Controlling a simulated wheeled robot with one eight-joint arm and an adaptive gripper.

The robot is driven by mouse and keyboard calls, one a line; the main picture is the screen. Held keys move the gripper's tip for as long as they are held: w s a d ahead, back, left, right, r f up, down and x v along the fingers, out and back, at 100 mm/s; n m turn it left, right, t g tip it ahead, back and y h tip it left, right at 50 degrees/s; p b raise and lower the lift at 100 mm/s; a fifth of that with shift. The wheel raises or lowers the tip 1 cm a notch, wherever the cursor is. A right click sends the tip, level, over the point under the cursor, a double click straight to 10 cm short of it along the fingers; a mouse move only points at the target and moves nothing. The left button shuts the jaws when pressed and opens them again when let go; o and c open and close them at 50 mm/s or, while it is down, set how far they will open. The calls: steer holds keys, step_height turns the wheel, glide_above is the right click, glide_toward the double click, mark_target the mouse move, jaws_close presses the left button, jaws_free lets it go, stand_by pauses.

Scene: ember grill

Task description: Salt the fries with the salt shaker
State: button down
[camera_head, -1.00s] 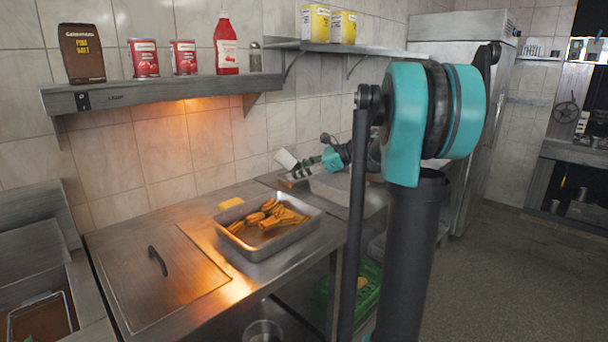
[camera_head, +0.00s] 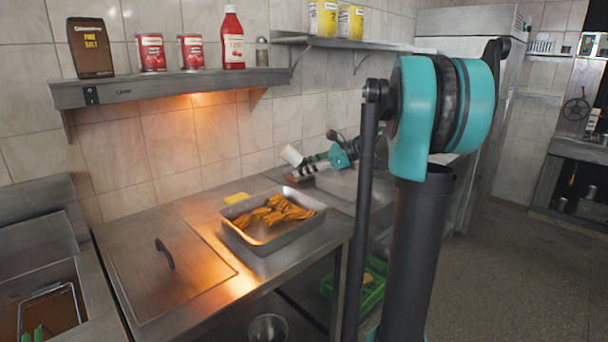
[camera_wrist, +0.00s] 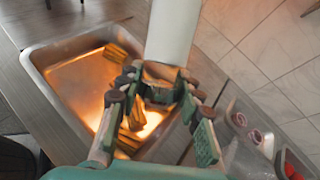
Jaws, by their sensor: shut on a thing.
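My gripper (camera_head: 312,162) is shut on a white cylinder, seemingly the salt shaker (camera_head: 291,156). It is tilted in the head view and held at the back of the counter, behind and right of the fries tray. The wrist view shows my gripper's fingers (camera_wrist: 160,92) around the shaker's near end (camera_wrist: 172,35); its far end is cut off by the top edge. The fries (camera_head: 268,213) lie in a metal tray (camera_head: 262,245) on the counter. In the wrist view the fries (camera_wrist: 134,122) are partly hidden behind my fingers, and the tray rim (camera_wrist: 32,68) lies left.
A wall shelf (camera_head: 170,88) above holds a brown bag, cans, a red bottle (camera_head: 232,40) and a small shaker (camera_head: 262,52). Containers with food (camera_wrist: 255,137) are at right in the wrist view.

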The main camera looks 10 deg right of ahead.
steer(key=shift+f, duration=1.25)
steer(key=shift+r, duration=1.5)
stand_by(0.4)
steer(key=w+a+f, duration=0.2)
steer(key=w+a, duration=0.4)
steer(key=a, duration=0.5)
steer(key=shift+a+f, duration=0.15)
steer(key=shift+a, duration=0.1)
steer(key=shift+r, duration=1.5)
stand_by(1.1)
